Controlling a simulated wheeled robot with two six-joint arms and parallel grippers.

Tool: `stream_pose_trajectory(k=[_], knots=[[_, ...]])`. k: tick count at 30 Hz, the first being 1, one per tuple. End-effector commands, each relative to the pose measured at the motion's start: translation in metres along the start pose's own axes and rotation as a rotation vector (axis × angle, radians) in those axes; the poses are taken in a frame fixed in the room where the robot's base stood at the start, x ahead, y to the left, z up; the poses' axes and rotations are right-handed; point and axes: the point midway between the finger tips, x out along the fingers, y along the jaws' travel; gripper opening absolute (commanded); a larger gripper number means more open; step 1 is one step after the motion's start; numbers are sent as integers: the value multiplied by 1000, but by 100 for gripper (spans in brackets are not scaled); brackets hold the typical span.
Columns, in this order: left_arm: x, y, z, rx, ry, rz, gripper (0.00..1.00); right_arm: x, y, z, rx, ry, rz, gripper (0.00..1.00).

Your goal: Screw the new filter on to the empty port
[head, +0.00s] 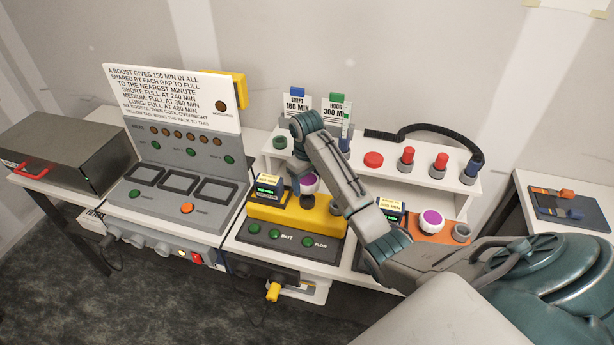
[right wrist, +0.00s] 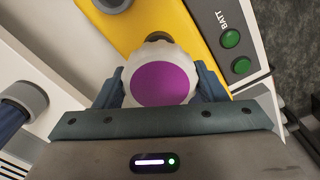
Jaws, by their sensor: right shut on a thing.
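A white filter with a purple top (head: 309,184) is at the yellow unit (head: 293,215). My right gripper (right wrist: 160,88) is shut on this filter, which shows its purple face in the right wrist view (right wrist: 160,84). The fingers grip its white rim from both sides, directly over the yellow body. The filter's underside and any port beneath it are hidden, so I cannot tell whether it is seated. Another purple-topped white filter (head: 432,220) sits on the orange unit at right, beside a grey round fitting (head: 461,232). My left gripper is not in view.
A grey console (head: 178,195) with a sign (head: 172,98) stands left. A grey box (head: 72,150) is farther left. A side table (head: 565,205) is at right.

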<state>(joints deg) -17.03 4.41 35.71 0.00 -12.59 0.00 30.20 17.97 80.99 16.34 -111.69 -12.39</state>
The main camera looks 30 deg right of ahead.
Motion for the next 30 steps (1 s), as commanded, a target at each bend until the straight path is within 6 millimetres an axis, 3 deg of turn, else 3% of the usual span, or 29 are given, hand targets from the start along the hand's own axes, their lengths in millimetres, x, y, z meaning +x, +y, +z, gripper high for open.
stream_pose_trajectory(k=[3,9,30], knots=[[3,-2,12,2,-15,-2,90,11,0,0,0,1,0,33],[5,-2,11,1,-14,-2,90,20,0,0,-1,1,0,33],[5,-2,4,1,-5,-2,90,22,0,0,-1,1,0,33]])
